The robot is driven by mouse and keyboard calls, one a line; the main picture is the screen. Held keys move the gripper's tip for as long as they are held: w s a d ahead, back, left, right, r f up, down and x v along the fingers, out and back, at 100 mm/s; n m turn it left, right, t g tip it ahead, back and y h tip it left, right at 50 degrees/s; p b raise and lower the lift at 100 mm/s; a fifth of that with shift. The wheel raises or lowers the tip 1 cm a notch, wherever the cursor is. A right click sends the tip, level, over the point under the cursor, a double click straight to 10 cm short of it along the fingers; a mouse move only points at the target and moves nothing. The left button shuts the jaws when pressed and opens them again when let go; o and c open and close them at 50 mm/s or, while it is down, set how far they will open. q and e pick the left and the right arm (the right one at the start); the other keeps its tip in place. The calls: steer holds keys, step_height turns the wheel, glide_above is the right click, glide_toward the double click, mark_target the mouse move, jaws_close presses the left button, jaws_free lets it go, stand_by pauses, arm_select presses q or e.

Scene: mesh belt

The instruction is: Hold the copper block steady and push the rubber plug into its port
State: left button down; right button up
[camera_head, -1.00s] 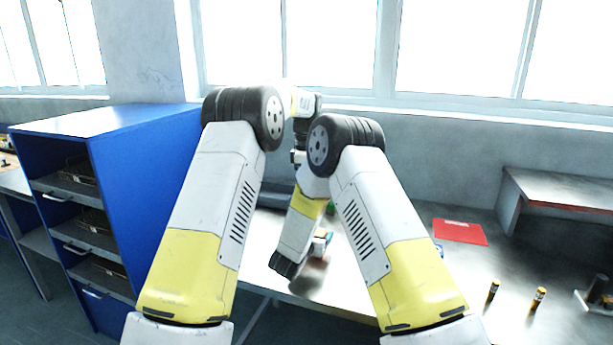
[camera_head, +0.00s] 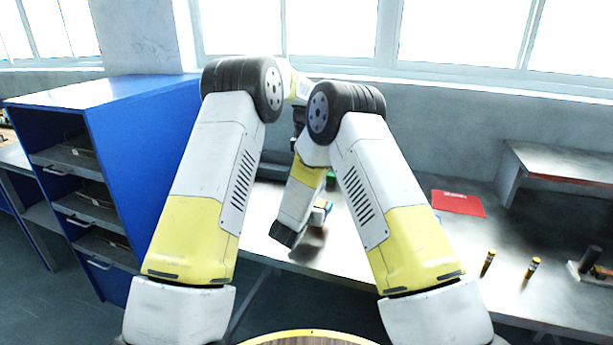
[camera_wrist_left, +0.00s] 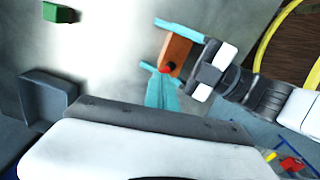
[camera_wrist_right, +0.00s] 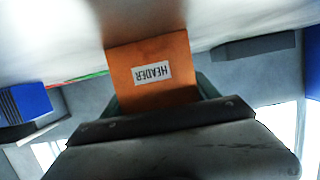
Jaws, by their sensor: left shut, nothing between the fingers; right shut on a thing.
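The copper block (camera_wrist_left: 176,52) is an orange-brown block; in the right wrist view (camera_wrist_right: 150,75) it fills the middle and bears a white HEADER label. My right gripper (camera_head: 322,212) is shut on it, with teal fingers on both sides, and holds it above the table. The red rubber plug (camera_wrist_left: 165,69) shows as a small red end at the block's edge; how deep it sits I cannot tell. My left gripper (camera_wrist_left: 162,80) is shut and empty, its teal fingertips at the plug, seemingly touching it. The left gripper is hidden behind my right arm in the head view.
The table carries a red sheet (camera_head: 458,204), two small upright yellow-black cylinders (camera_head: 487,263) (camera_head: 532,268) and a dark device at right. A raised shelf (camera_head: 560,170) stands at back right, a blue cabinet (camera_head: 150,150) at left. A green block (camera_wrist_left: 61,12) lies beyond the grippers.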

arm_select(q)
steer(key=shift+f, duration=0.4)
